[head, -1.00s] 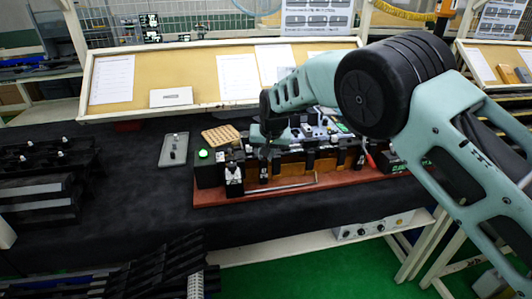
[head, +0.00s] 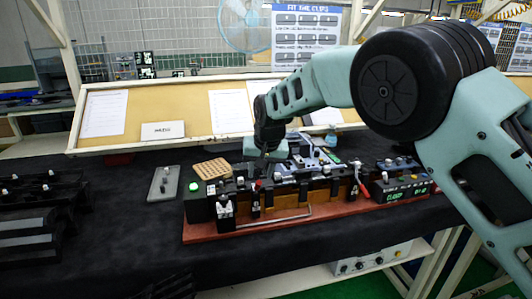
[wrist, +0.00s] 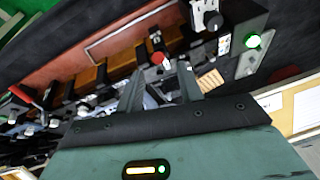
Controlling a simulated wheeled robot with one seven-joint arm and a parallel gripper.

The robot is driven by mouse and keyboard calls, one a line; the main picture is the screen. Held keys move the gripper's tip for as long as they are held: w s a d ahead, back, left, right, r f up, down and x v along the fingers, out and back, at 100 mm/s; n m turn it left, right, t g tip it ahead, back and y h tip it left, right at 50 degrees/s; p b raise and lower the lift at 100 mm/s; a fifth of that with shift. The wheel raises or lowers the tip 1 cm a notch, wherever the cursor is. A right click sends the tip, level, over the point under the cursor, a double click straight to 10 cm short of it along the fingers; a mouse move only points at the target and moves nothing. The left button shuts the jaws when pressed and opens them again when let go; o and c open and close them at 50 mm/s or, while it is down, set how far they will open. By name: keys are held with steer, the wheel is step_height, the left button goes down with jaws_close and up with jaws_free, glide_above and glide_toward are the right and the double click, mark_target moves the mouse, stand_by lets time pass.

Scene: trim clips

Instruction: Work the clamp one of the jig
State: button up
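The jig (head: 215,231) is a long red-brown base carrying black and orange blocks on the dark bench. A small red-tipped clamp (head: 257,185) stands near its left end; a red-handled lever (head: 361,187) is further right. I cannot read which is clamp one. My gripper (head: 262,170) is above the left part of the jig, pointing down. In the wrist view my gripper (wrist: 160,72) has its two fingers apart, with the red tip (wrist: 157,58) showing between and just beyond them. Nothing is held. Whether a finger touches the clamp cannot be told.
A black box with a green display (head: 403,193) sits at the jig's right. A green lamp (head: 194,187) is at its left end. A grey plate (head: 164,183) and a woven tan pad (head: 211,169) lie nearby. Black racks (head: 35,205) stand at left. A notice board (head: 190,108) runs behind.

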steer(key=b+v, duration=0.2)
steer(key=v, duration=0.8)
steer(key=shift+r, duration=0.15)
steer(key=shift+s+d, duration=0.1)
steer(key=shift+d, duration=0.05)
steer(key=s+d+f+n+g, duration=0.1)
steer(key=s+d, duration=0.4)
steer(key=s, duration=0.8)
steer(key=s+d+f+n+g, duration=0.1)
steer(key=s+d+f+n, duration=0.2)
steer(key=s, duration=1)
steer(key=s+d+f+n+g+h, duration=0.1)
steer(key=s+d+f, duration=0.4)
steer(key=s, duration=0.9)
steer(key=d+n, duration=0.1)
steer(key=d, duration=0.2)
steer(key=shift+d+n+g, duration=0.2)
steer(key=shift+n+g, duration=0.1)
